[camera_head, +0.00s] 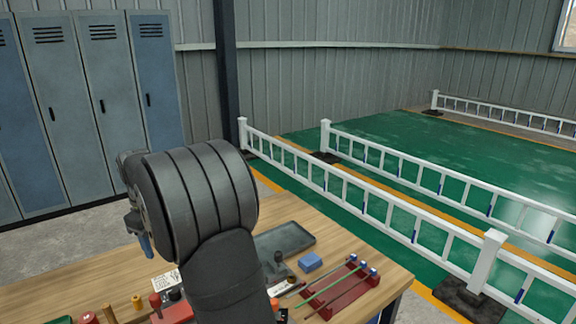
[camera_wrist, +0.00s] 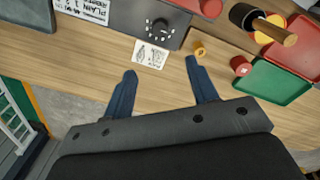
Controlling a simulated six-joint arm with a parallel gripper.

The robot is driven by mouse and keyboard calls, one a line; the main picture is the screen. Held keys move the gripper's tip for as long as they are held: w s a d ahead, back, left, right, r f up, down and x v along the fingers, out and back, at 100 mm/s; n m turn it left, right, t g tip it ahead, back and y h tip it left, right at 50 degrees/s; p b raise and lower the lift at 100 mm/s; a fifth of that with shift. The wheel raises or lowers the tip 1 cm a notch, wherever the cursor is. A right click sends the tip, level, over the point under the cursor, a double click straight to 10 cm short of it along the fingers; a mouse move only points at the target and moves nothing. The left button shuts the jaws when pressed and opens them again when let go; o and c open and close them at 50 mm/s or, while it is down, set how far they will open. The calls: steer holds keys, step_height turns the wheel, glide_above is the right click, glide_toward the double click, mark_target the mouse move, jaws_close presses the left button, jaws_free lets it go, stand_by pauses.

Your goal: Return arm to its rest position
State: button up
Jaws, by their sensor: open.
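My gripper (camera_wrist: 160,82) shows in the wrist view with its two blue fingers spread wide and nothing between them. It is above the wooden workbench, near the bench edge. In the head view my dark grey arm rises in front of the bench, and a blue finger (camera_head: 146,246) shows at the left of the wrist. The rest of the gripper is mostly hidden there behind the arm.
The workbench (camera_head: 110,275) carries a grey tray (camera_head: 285,239), a blue block (camera_head: 310,262) and a red rack (camera_head: 345,290) with rods. The wrist view shows a green tray (camera_wrist: 270,82) and a small printed card (camera_wrist: 151,54). Lockers (camera_head: 95,100) and white railings (camera_head: 370,195) stand beyond.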

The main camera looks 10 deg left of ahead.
steer(key=f, duration=1.7)
steer(key=shift+w+d+f, duration=0.1)
steer(key=shift+w+f, duration=0.05)
steer(key=shift+w, duration=0.25)
steer(key=shift+f, duration=0.15)
steer(key=shift+m, duration=1.6)
steer(key=m, duration=1)
steer(key=shift+m+g, duration=0.3)
steer(key=m, duration=0.4)
